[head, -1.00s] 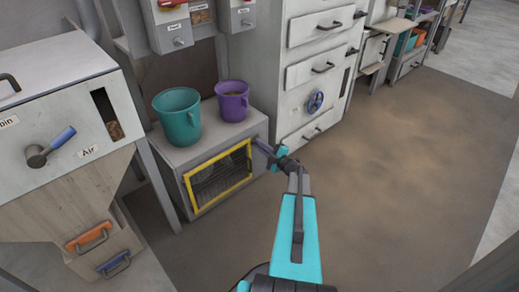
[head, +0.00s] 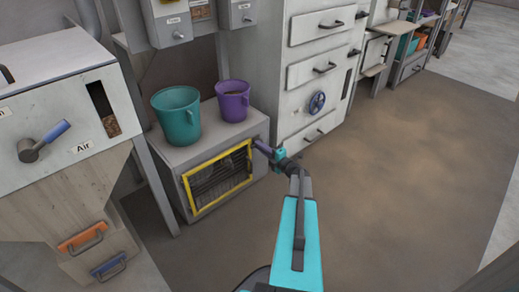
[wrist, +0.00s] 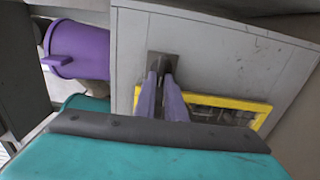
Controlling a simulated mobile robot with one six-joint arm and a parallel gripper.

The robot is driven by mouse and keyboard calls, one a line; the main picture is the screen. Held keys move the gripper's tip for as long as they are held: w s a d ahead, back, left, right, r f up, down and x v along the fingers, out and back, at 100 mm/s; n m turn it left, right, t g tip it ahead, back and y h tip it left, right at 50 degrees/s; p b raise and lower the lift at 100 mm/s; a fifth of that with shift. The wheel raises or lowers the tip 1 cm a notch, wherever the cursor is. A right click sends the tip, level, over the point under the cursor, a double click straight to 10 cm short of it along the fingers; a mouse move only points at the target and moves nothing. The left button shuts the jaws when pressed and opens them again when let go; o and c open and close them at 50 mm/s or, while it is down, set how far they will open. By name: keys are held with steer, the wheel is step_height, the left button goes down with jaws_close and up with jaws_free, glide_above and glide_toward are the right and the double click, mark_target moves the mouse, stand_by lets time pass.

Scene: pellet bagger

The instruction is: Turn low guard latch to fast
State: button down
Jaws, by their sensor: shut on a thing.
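The low guard (head: 219,204) is a dark mesh panel in a yellow frame on the front of a low grey cabinet. Its frame also shows at the right of the wrist view (wrist: 228,100). My gripper (head: 259,143) reaches the cabinet front by the guard's upper right corner. In the wrist view, its two purple fingers are shut on a small dark grey latch (wrist: 163,65) beside the yellow frame. The fingers hide part of the latch, and I cannot read its setting.
A teal bucket (head: 176,117) and a purple bucket (head: 232,101) stand on the cabinet (head: 190,152). The floor (head: 405,170) on the right is clear.

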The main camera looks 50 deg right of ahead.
steer(key=shift+w, duration=0.15)
steer(key=c, duration=1.8)
jaws_free()
steer(key=s+p, duration=0.1)
steer(key=s, duration=0.3)
steer(key=s+p, duration=0.1)
steer(key=s, duration=0.4)
steer(key=s+a+p, duration=0.1)
steer(key=s, duration=0.4)
steer(key=shift+p, duration=0.3)
